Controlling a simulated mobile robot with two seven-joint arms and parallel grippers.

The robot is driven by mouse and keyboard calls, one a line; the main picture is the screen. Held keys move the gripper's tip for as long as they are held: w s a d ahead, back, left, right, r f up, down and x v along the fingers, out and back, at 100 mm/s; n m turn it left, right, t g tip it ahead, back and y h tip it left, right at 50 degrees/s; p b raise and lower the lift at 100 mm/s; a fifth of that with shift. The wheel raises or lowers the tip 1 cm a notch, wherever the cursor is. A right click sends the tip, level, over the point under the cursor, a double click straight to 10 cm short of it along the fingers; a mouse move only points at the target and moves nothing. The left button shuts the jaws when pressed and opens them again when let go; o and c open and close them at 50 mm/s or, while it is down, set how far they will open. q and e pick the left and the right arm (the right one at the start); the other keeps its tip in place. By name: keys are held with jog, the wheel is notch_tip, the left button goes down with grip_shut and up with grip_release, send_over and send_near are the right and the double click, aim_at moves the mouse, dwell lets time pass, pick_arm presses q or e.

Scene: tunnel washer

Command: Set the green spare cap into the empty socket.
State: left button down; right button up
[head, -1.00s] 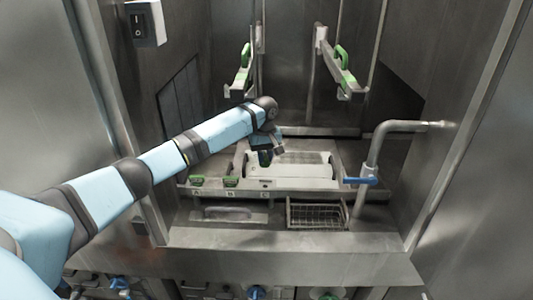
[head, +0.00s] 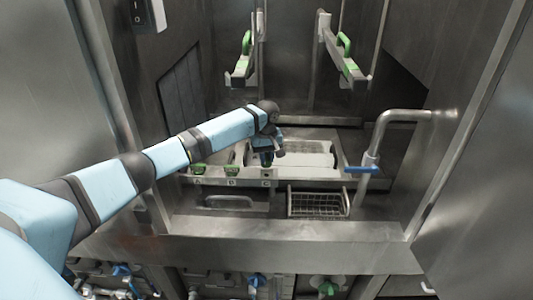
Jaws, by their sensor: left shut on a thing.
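My left gripper (head: 266,158) points down over the rail (head: 300,184) at the position marked C. It is shut on a small dark-looking thing, most likely the green spare cap, which is largely hidden by the fingers. The empty socket at C is hidden behind the gripper, so I cannot tell whether the cap touches it. My right gripper is out of view.
A wire basket (head: 318,204) stands in front of the rail. A bent steel pipe with a blue lever (head: 361,170) rises to the right. A pale tray (head: 305,155) lies behind the rail. Two arms with green handles (head: 344,45) hang above. Steel walls close both sides.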

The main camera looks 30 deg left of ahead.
pick_arm(q)
jog(key=shift+f+b, duration=0.55)
jog(key=shift+f, duration=0.25)
jog(key=shift+f+b, duration=0.35)
jog(key=shift+f, duration=0.05)
jog(key=shift+f+b, duration=0.35)
jog(key=shift+f, duration=0.05)
jog(key=shift+r, duration=0.15)
jog(key=shift+p, duration=0.8)
pick_arm(e)
jog(key=shift+a+n, duration=0.1)
jog(key=shift+n, duration=0.2)
pick_arm(q)
jog(key=shift+f, duration=0.25)
jog(key=shift+f, duration=0.55)
pick_arm(e)
jog(key=shift+r, duration=0.1)
